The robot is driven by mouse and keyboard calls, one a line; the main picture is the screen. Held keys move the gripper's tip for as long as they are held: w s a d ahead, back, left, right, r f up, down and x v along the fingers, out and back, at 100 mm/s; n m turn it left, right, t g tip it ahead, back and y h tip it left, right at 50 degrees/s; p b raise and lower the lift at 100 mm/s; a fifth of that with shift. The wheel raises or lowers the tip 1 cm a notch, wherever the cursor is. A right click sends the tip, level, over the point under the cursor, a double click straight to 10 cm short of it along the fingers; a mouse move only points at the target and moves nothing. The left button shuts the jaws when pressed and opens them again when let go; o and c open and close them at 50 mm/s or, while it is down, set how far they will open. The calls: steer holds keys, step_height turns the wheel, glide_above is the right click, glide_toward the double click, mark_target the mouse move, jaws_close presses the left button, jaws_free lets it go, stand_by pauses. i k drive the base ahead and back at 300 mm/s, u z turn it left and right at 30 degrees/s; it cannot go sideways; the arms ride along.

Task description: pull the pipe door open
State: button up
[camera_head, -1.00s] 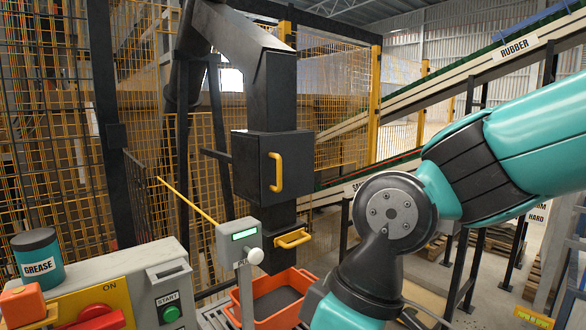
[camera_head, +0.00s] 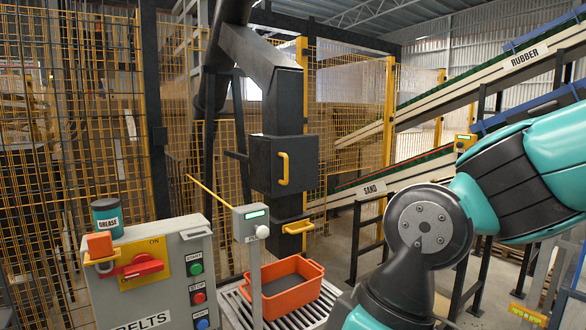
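The pipe door (camera_head: 296,166) is the dark front of a square box on the black vertical pipe (camera_head: 285,100). It carries a yellow upright handle (camera_head: 283,169) and looks closed. A second yellow handle (camera_head: 298,227) sticks out lower on the pipe, above the orange bin. My teal and black arm fills the right side of the head view, apart from the door. My gripper is outside the view.
An orange bin (camera_head: 308,293) with dark contents stands on rollers below the pipe. A grey post with a display (camera_head: 250,222) stands in front. The control box (camera_head: 175,238), with a grease tin (camera_head: 107,217) on top, is at left. Conveyors (camera_head: 440,98) run behind.

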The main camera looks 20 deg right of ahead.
mark_target(294, 160)
steer(key=z, duration=0.5)
steer(key=i, duration=1.1)
steer(key=z, duration=0.1)
